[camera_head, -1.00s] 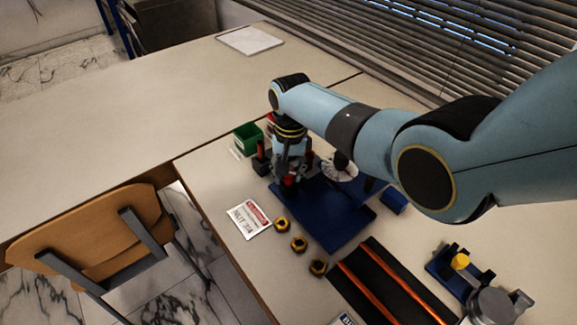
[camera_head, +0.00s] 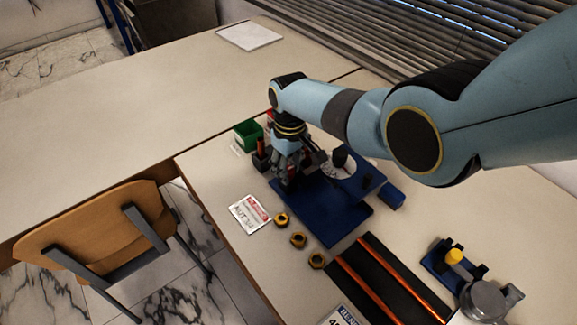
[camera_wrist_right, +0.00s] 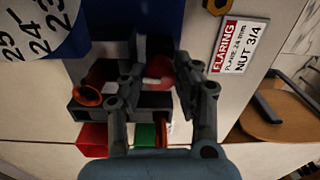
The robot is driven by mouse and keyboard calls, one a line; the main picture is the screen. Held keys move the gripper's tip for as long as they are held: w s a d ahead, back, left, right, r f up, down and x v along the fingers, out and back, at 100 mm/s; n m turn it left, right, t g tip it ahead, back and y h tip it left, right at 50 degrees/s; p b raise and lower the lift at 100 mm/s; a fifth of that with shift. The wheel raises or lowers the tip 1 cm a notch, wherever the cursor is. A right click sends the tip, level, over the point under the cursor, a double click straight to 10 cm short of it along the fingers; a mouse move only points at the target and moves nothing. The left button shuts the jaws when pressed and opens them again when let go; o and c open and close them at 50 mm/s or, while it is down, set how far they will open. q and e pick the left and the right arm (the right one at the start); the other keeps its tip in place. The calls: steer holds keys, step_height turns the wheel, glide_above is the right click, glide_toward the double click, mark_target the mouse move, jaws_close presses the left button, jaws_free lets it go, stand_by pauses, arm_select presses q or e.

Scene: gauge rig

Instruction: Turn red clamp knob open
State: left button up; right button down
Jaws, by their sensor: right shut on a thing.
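The red clamp knob (camera_wrist_right: 158,68) shows between the fingers of my right gripper (camera_wrist_right: 160,80) in the right wrist view, partly hidden by them. The gripper is shut on it. In the head view my right gripper (camera_head: 287,172) points down at the left end of the blue rig base (camera_head: 325,212), and it hides most of the clamp there. A white dial with numbers (camera_wrist_right: 38,28) is beside the clamp in the wrist view. My left gripper is not in view.
A green bin (camera_head: 247,134) and a red bin (camera_wrist_right: 93,138) stand behind the rig. A holder with a copper-coloured tube end (camera_wrist_right: 87,95) is close to my fingers. Several brass nuts (camera_head: 298,240) and a sign (camera_head: 249,213) lie in front. Orange rods (camera_head: 375,290) lie at the right.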

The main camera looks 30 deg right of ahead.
mark_target(289, 169)
steer(key=shift+n, duration=0.6)
steer(key=c, duration=1)
jaws_free()
steer(key=shift+r, duration=0.1)
steer(key=shift+r, duration=3.9)
steer(key=shift+w, duration=0.1)
